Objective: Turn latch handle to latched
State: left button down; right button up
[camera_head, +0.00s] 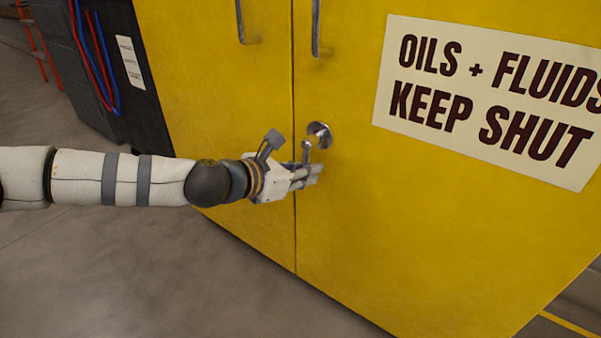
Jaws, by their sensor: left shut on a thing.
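The latch handle (306,150) is a small metal lever on a round metal boss (320,133) on the right door of the yellow cabinet (340,230). The lever hangs down and to the left from the boss, near the seam between the doors. My left gripper (312,174) comes in from the left, with its fingers at the lower end of the lever, shut on it. The fingers hide that lower end. My right gripper is not in view.
Two vertical door pulls (316,28) are above the latch. A cream sign (490,95) reading "OILS + FLUIDS KEEP SHUT" is on the right door. A dark unit (110,75) with red and blue hoses stands at the left. The floor (130,270) at lower left is clear.

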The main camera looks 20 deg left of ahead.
pick_arm(q)
jog(key=shift+s+d+f+n+h, duration=0.1)
jog(key=shift+s+d+n+h, duration=0.05)
jog(key=shift+d+n+h, duration=0.2)
jog(key=shift+b, duration=0.3)
jog(key=c, duration=1.6)
grip_release()
jog(key=shift+d, duration=0.1)
jog(key=v, duration=1.2)
jog(key=shift+r, duration=0.2)
